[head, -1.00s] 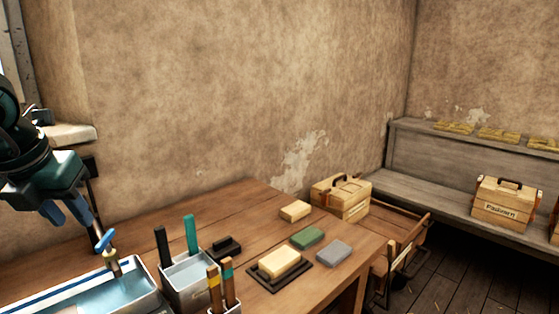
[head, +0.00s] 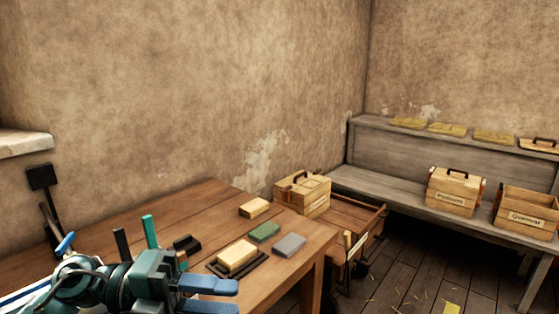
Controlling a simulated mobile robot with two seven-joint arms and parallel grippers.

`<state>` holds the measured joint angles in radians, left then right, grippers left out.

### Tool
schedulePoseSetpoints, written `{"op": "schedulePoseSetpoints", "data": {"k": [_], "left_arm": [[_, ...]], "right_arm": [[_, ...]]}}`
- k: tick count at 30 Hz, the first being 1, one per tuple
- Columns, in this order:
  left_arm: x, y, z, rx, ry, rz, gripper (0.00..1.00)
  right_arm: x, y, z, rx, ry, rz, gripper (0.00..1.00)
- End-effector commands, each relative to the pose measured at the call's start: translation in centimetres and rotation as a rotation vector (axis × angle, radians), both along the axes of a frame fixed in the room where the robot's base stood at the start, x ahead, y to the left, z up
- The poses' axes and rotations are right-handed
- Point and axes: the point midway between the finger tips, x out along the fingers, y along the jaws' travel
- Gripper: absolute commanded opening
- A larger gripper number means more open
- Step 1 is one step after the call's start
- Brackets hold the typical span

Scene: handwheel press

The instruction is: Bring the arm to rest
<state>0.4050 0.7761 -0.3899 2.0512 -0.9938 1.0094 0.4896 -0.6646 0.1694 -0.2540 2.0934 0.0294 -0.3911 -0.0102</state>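My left gripper (head: 222,297) is low in the head view, over the front part of the wooden table (head: 180,213). Its two blue fingers point right and stand a little apart, with nothing seen between them. Its dark teal wrist covers most of the metal trough and the tool holder behind it. The gripper is in front of a black tray holding a pale yellow block (head: 237,254); I cannot tell its height above the table. My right gripper is not in view.
A teal-handled tool (head: 150,231) stands behind my wrist. A bench (head: 400,190) with labelled crates is at the right. The table's back middle is clear.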

Motion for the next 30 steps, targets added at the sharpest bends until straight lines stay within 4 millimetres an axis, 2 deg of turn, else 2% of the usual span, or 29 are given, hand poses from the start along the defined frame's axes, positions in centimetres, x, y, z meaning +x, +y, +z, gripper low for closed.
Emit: {"op": "schedulePoseSetpoints", "data": {"k": [1, 2, 5, 8, 10, 13, 15, 18, 21, 24, 30], "left_arm": [[0.2, -0.9, 0.2, -0.165, 0.098, 0.056, 0.33], [0.6, -1.1, 0.3, -0.259, 0.155, 0.103, 0.33], [2.6, -0.4, -0.9, -0.529, 0.373, 0.305, 0.33], [4.4, 1.6, -5.0, -0.72, 0.631, 0.566, 0.33], [4.7, 3.2, -9.7, -0.803, 0.836, 0.77, 0.33], [3.0, 4.9, -17.0, -0.841, 1.111, 1.03, 0.33], [0.8, 5.4, -21.4, -0.83, 1.28, 1.172, 0.33], [-2.7, 5.6, -26.3, -0.788, 1.477, 1.324, 0.33], [-5.7, 5.4, -29.3, -0.742, 1.615, 1.417, 0.33], [-7.5, 5.2, -30.9, -0.712, 1.693, 1.464, 0.33], [-8.3, 5.1, -31.5, -0.697, 1.725, 1.482, 0.33]], "right_arm": [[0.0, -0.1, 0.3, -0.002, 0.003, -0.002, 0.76], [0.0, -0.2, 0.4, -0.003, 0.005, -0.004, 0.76], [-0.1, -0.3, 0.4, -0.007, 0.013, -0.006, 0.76], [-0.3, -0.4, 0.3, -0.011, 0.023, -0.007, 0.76], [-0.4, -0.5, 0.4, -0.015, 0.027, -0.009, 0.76], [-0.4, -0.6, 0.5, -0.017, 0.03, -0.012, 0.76], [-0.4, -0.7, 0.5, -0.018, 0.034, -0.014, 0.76], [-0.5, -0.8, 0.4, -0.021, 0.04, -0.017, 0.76], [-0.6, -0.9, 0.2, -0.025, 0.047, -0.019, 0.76], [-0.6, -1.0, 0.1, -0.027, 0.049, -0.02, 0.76], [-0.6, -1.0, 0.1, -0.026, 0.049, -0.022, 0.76]]}}
